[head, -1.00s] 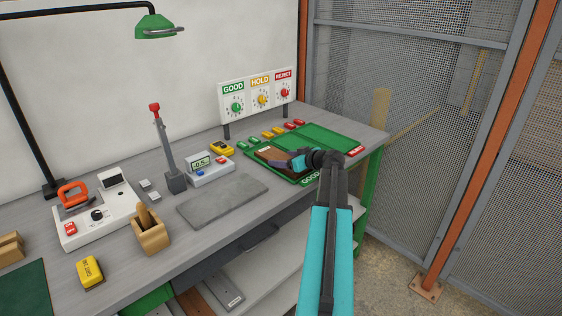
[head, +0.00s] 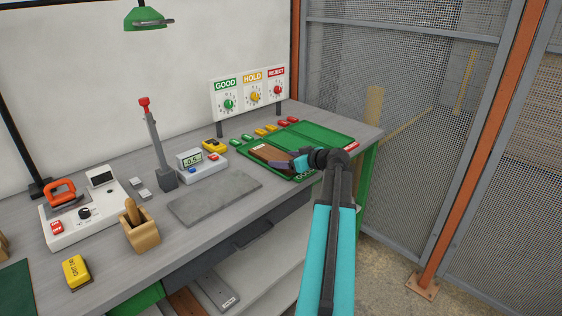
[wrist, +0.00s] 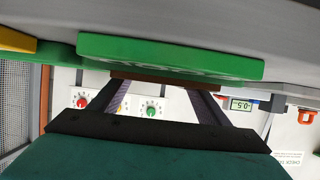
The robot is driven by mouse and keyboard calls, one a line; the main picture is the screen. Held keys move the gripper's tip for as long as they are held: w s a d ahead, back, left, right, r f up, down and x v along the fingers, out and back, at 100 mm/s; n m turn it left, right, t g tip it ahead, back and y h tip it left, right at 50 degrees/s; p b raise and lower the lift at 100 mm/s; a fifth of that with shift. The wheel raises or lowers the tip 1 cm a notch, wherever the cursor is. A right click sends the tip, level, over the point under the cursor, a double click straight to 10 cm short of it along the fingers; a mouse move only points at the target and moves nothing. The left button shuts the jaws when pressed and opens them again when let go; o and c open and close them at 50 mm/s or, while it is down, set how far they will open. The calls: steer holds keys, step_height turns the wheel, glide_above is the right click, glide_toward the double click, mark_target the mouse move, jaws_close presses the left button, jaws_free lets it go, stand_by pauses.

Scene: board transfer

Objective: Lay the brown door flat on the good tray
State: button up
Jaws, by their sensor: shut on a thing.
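The brown door (head: 268,154) is a flat brown board lying roughly level over the left part of the green good tray (head: 243,151). My gripper (head: 289,163) is shut on the door's near edge, coming in from the right front. In the wrist view, the door (wrist: 185,84) shows as a thin brown strip at the fingertips (wrist: 160,88), beside the tray's green front label (wrist: 170,56). I cannot tell whether the door touches the tray floor. My gripper and wrist hide part of the tray's front.
The reject tray's red label (head: 352,146) is at the right. A meter (head: 201,165) and a grey slab (head: 215,197) are to the left. A mesh fence (head: 400,130) stands at the right.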

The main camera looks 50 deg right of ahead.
steer(key=shift+s+d, duration=0.1)
steer(key=shift+s, duration=0.15)
steer(key=shift+s+f+b, duration=0.25)
steer(key=shift+s+b, duration=0.4)
steer(key=shift+s, duration=0.1)
steer(key=shift+s+r+b, duration=0.2)
steer(key=shift+s+b, duration=0.1)
steer(key=shift+s, duration=0.4)
steer(key=shift+s, duration=0.1)
